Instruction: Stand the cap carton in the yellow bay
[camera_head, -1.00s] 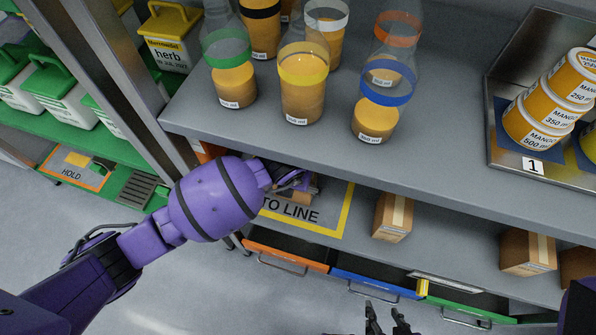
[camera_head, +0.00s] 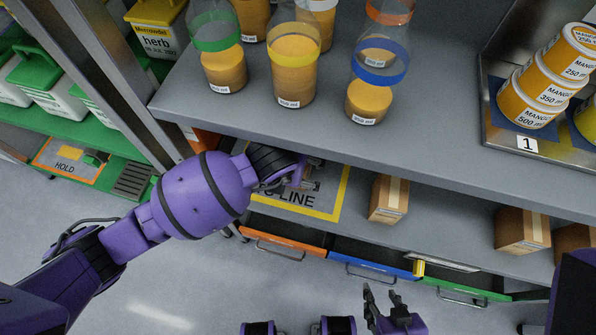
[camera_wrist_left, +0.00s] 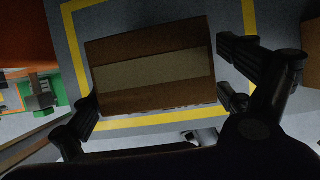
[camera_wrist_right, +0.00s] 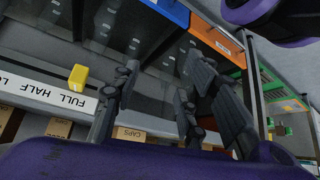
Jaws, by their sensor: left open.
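A brown carton (camera_wrist_left: 150,65) with a paler tape band shows in the left wrist view, over the yellow-outlined TO LINE bay (camera_head: 335,205). The bay's yellow line (camera_wrist_left: 250,22) runs around it. My left gripper (camera_head: 297,178) is open, with the carton between its spread fingers (camera_wrist_left: 160,100); a gap shows at the right finger. In the head view, that carton is mostly hidden by my gripper. I cannot tell whether it stands or lies. My right gripper (camera_head: 385,305) is open and empty in front of the drawers; its fingers show apart in the right wrist view (camera_wrist_right: 160,90).
Other cartons (camera_head: 389,199) (camera_head: 522,230) sit right of the bay on the lower shelf. The upper shelf edge (camera_head: 330,150) overhangs close above my left gripper. Bottles (camera_head: 292,75) stand near that edge. Orange, blue and green drawers (camera_head: 370,268) lie below.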

